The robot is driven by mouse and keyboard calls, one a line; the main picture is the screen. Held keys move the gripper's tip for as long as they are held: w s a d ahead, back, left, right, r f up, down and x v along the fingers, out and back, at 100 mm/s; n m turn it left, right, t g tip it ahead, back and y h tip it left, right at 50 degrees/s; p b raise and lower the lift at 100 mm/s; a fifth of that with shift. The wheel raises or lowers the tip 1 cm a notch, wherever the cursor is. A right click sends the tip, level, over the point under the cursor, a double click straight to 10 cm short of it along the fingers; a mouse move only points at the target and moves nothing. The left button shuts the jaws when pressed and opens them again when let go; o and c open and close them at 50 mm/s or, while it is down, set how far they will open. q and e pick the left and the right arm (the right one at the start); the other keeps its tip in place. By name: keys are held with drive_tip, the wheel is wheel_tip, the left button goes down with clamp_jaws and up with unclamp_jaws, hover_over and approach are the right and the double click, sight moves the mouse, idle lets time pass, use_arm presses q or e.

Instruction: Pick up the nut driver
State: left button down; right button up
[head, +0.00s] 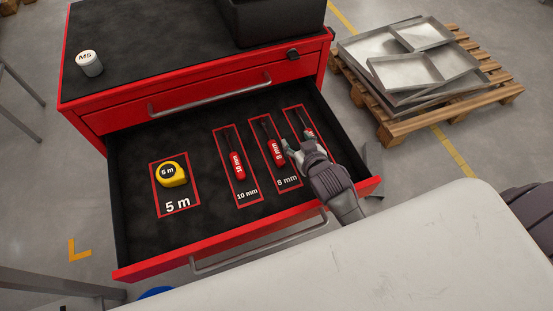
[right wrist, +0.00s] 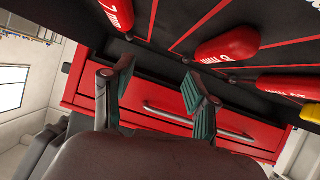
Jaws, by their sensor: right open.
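Several red-handled nut drivers lie in the open drawer, each in a red outline. The 10 mm driver (head: 238,165) and the 8 mm driver (head: 275,149) show clearly in the head view. The rightmost driver (head: 302,118) is mostly hidden behind my right gripper (head: 298,147). In the right wrist view, its handle (right wrist: 118,14) is at the top left, and the 8 mm handle (right wrist: 228,47) is right of centre. My right gripper, also in the right wrist view (right wrist: 157,80), is open, its fingers apart with nothing between them. My left gripper is not in view.
The drawer (head: 130,225) also holds a yellow tape measure (head: 171,174) at left. On the red cabinet's black top stand a white M5 cylinder (head: 89,63) and a black bin (head: 275,18). Metal trays lie on a wooden pallet (head: 400,132). A pale surface (head: 350,260) fills the foreground.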

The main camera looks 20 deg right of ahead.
approach(272, 141)
drive_tip(key=w, duration=0.3)
drive_tip(key=shift+w+a+f+m+y+b, duration=0.15)
drive_tip(key=shift+m+y+b, duration=0.15)
drive_tip(key=shift+b, duration=0.05)
drive_tip(key=x, duration=0.6)
drive_tip(key=shift+d+f+b, duration=0.3)
drive_tip(key=shift+d+f, duration=0.05)
drive_tip(key=shift+f, duration=0.05)
drive_tip(key=shift+w+f, duration=0.1)
drive_tip(key=shift+c, duration=0.5)
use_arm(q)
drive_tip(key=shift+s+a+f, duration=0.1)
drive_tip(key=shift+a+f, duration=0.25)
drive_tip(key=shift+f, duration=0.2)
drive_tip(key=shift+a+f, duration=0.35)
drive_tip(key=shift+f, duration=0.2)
use_arm(e)
clamp_jaws()
